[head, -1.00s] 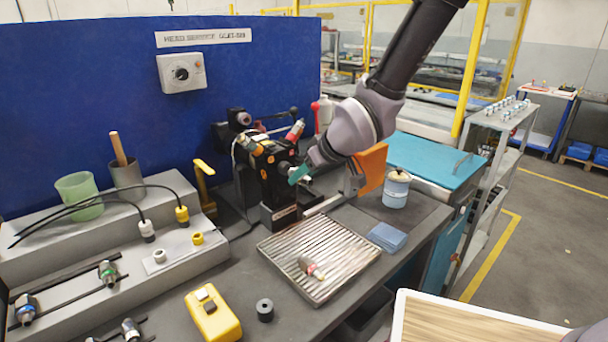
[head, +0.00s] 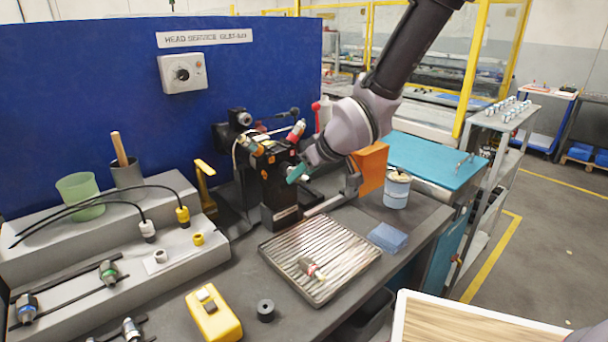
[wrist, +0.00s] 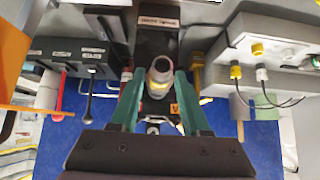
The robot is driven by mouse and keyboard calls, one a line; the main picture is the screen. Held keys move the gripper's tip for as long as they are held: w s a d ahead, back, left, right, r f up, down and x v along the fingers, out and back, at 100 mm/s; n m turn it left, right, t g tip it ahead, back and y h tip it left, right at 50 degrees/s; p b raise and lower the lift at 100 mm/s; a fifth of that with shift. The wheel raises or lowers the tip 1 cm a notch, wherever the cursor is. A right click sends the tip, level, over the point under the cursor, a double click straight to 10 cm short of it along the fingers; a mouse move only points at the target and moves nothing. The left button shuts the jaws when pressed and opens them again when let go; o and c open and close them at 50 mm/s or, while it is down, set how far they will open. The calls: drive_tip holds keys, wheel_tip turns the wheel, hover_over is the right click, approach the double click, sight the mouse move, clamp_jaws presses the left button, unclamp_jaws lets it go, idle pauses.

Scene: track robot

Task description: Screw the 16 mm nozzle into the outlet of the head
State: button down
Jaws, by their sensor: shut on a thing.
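The head is a dark block (head: 278,195) on the bench, mounted upright in front of the blue panel. My gripper (head: 296,175) is right beside its upper right side, with teal fingers pointing at it. In the wrist view my gripper (wrist: 159,82) is shut on a grey nozzle (wrist: 160,70) with a yellow band, its open bore towards the camera. The nozzle's far end lies against or just before the dark head body (wrist: 157,45); I cannot tell whether it is inside the outlet. Its size marking is not readable.
A ribbed tray (head: 285,250) holds a red-banded nozzle (head: 312,268). A yellow device (head: 213,315) and a black ring (head: 265,310) lie nearby. An orange block (head: 372,167), a blue-white can (head: 396,190) and a blue cloth (head: 388,237) are right of the head. More nozzles (head: 108,272) lie at left.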

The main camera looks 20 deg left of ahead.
drive_tip(key=shift+w+a, duration=0.3)
drive_tip(key=shift+a, duration=0.25)
drive_tip(key=shift+c, duration=1.5)
unclamp_jaws()
drive_tip(key=v, duration=1)
drive_tip(key=shift+d+r, duration=0.25)
drive_tip(key=shift+r, duration=0.05)
